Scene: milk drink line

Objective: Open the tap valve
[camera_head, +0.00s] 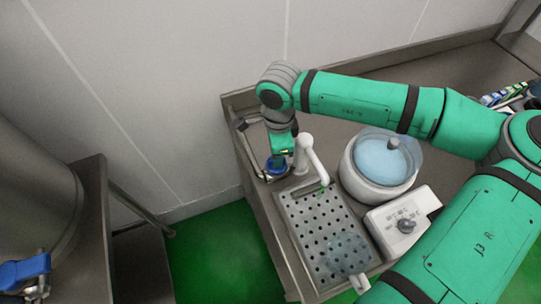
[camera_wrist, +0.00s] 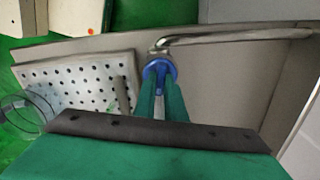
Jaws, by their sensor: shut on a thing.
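The tap valve (camera_head: 276,168) is a small blue round handle on a bent metal pipe, by the left end of the steel counter. In the wrist view the blue valve (camera_wrist: 158,66) sits at the fingertips, with the pipe running off to the right. My gripper (camera_head: 283,157) reaches down over it from above. In the wrist view my gripper's green fingers (camera_wrist: 160,92) are closed together on the blue handle and hide part of it. How far the valve is turned cannot be told.
A white spout (camera_head: 313,160) stands close to the right of my gripper. A perforated tray (camera_head: 310,230) lies in front, with a clear jug (camera_head: 344,252) on it. A lidded white bowl (camera_head: 380,185) and a knobbed box (camera_head: 398,222) stand further right. The wall (camera_head: 180,110) is behind.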

